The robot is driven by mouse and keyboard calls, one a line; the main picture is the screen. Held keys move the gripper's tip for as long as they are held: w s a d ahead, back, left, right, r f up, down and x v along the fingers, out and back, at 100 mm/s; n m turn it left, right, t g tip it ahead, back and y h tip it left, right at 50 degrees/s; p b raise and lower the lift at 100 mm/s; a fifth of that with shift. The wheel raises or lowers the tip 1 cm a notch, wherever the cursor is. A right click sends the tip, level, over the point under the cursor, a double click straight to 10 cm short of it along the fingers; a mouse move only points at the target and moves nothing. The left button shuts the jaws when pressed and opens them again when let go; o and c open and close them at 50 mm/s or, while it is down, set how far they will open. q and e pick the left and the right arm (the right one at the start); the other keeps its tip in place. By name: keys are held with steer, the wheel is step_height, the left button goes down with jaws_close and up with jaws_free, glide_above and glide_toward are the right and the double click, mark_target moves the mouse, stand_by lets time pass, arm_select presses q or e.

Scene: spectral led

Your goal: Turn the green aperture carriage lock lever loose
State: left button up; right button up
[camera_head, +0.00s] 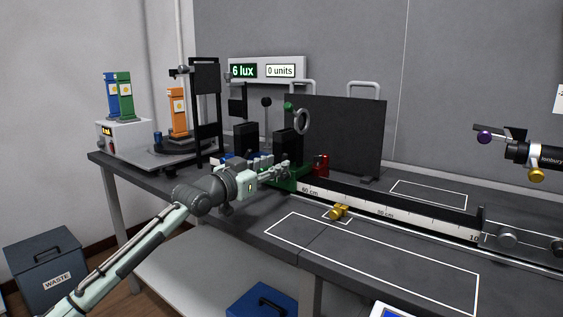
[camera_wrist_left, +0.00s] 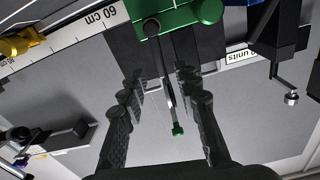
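The green aperture carriage (camera_head: 297,186) sits on the optical rail near the 60 cm mark, with a ring on a post above it. In the left wrist view the green carriage (camera_wrist_left: 190,17) fills the top middle. Its lock lever (camera_wrist_left: 165,85) is a thin dark rod with a green tip, running from a dark pivot down between my fingers. My left gripper (camera_head: 284,169) is at the carriage's near side; in the wrist view the left gripper (camera_wrist_left: 160,80) is open around the lever. No clear contact with either finger shows. My right gripper is not in view.
A gold knob (camera_head: 338,212) and the white scale (camera_head: 350,203) lie along the rail. A red carriage (camera_head: 321,165) stands right of the green one. A dark panel (camera_head: 345,135) stands behind. The outlined front bench area (camera_head: 370,255) is clear.

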mark_target(283, 160)
arm_select(q)
steer(key=shift+x, duration=1.75)
jaws_close()
